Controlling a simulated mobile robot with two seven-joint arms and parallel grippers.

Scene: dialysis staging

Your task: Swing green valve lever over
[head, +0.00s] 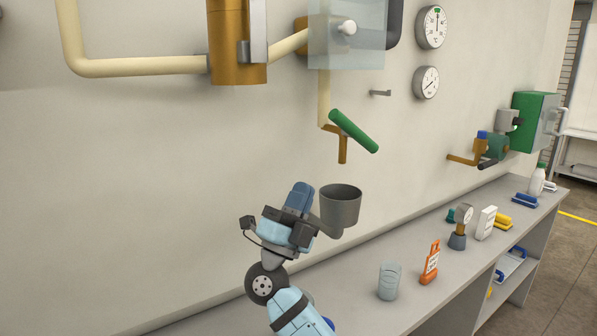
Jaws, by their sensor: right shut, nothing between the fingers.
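The green valve lever (354,131) slants down to the right from a brass valve outlet (343,149) on the wall, below a cream pipe. My right gripper (302,194) points up in the lower middle of the head view, below and left of the lever and apart from it. It is shut and empty. My left gripper is not in view.
A grey cup (340,208) sits below the outlet, just right of my right gripper. A clear panel (347,45) covers fittings above. Gauges hang at upper right.

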